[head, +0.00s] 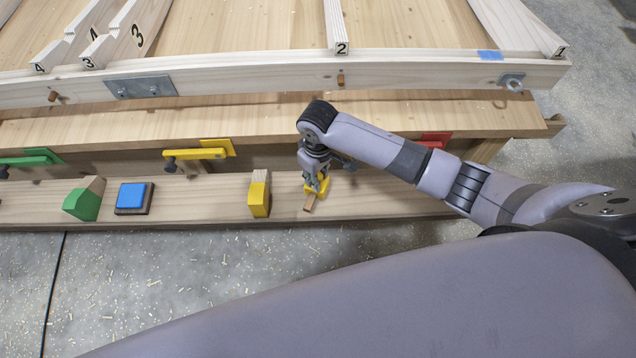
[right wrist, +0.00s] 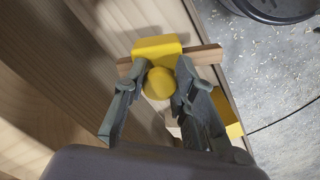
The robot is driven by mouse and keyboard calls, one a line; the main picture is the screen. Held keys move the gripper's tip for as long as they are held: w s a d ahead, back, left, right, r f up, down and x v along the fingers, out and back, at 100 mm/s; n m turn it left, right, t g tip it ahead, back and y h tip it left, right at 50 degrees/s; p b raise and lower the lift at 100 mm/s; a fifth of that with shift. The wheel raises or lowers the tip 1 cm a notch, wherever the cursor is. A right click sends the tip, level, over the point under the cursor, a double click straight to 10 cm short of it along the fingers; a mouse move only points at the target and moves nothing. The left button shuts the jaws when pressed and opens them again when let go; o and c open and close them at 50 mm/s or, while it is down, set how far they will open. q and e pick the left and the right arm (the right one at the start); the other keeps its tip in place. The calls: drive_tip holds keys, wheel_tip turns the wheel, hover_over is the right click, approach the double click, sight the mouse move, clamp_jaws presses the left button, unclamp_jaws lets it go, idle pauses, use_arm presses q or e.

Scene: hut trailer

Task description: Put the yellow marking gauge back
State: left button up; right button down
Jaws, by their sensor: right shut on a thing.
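The yellow marking gauge (head: 323,188) is a yellow block with a wooden beam, over the front ledge of the bench at the middle of the head view. In the right wrist view its yellow block (right wrist: 157,47), round yellow knob and wooden beam lie between my fingers. My right gripper (head: 317,182) points down and is shut on the gauge; in the right wrist view the fingertips (right wrist: 160,80) flank the knob. I cannot tell whether the gauge touches the ledge. My left gripper is not in view.
On the ledge (head: 380,200) left of the gauge stand a yellow-and-wood block (head: 259,198), a blue square on a dark base (head: 134,197) and a green block (head: 84,204). Yellow (head: 198,154), green (head: 30,159) and red (head: 434,139) clamps sit behind. The ledge between yellow-and-wood block and blue square is clear.

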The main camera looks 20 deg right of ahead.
wheel_tip(320, 180, down, 4)
drive_tip(key=shift+r+b, duration=0.15)
drive_tip(key=shift+b, duration=0.15)
drive_tip(key=shift+f, duration=0.25)
drive_tip(key=c, duration=1.3)
unclamp_jaws()
drive_tip(key=shift+f, duration=0.15)
wheel_tip(320, 180, up, 12)
drive_tip(key=shift+r+p, duration=0.2)
drive_tip(key=shift+p, duration=0.65)
